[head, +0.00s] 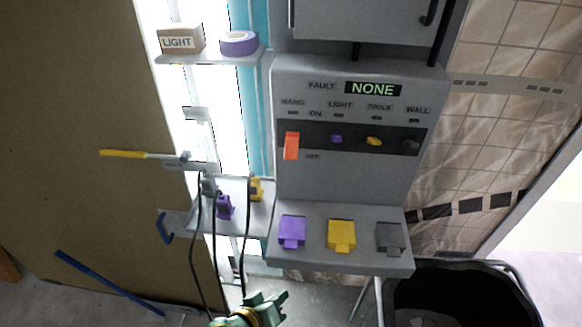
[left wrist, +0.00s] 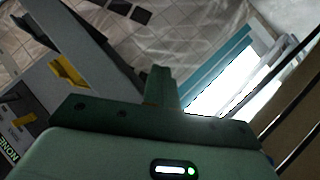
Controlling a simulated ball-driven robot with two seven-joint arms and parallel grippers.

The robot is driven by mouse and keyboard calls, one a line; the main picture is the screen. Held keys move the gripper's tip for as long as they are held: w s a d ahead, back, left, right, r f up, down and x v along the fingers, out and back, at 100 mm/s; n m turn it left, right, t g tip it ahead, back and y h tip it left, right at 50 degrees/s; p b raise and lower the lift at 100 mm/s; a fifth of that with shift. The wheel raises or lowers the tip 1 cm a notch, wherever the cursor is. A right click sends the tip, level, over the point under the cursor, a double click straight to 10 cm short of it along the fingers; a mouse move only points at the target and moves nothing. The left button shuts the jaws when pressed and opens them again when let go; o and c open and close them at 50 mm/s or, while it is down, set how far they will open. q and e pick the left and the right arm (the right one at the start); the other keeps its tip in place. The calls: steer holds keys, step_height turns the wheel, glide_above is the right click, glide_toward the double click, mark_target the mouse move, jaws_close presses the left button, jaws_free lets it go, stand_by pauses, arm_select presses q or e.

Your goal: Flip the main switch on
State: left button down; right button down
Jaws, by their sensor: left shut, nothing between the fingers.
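The grey panel (head: 345,180) stands in the middle of the head view. Its orange main switch (head: 291,146) is at the left of a dark strip, under the MAINS label. The lever reaches down level with the OFF label; ON is printed above it. My left gripper (head: 281,298) is low at the bottom of the head view, below and apart from the panel, shut and empty. My right gripper is not in view.
Small purple (head: 337,139), yellow (head: 374,141) and grey switches share the strip. The display (head: 373,89) reads NONE. Purple (head: 292,231), yellow (head: 341,235) and grey (head: 390,238) blocks sit on the ledge. Cables hang at left; a black bin (head: 460,295) stands lower right.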

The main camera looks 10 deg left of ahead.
mark_target(291, 148)
arm_select(q)
steer(key=w+d+r+n+t+h, duration=0.1)
steer(key=w+d+r+n+t, duration=0.15)
steer(key=r, duration=0.35)
steer(key=w+d+r+n+t, duration=0.1)
steer(key=w+r+n+t, duration=0.1)
steer(key=r+n, duration=0.3)
steer(key=w+d+r+n+t+h, duration=0.1)
steer(key=w+r+n+t, duration=0.15)
steer(key=r, duration=0.35)
steer(key=w+a+r+n+t+y, duration=0.1)
steer(key=n+y, duration=0.1)
steer(key=n, duration=0.5)
steer(key=w+a+r+n+t+y, duration=0.1)
steer(key=n+y, duration=0.2)
steer(key=n, duration=0.4)
steer(key=w+a+r+n+y, duration=0.1)
steer(key=w+a+n+y, duration=0.1)
steer(key=n, duration=0.5)
steer(key=shift+a+r+t+y, duration=0.1)
steer(key=shift+r+t+y, duration=0.25)
steer(key=shift+y, duration=0.35)
steer(key=shift+a+f+n+y, duration=0.15)
steer(key=shift+n+y, duration=0.1)
steer(key=shift+n, duration=0.3)
steer(key=shift+a+f+n+y, duration=0.15)
steer(key=shift+n+y, duration=0.1)
steer(key=shift+n, duration=0.3)
steer(key=shift+w+r, duration=0.15)
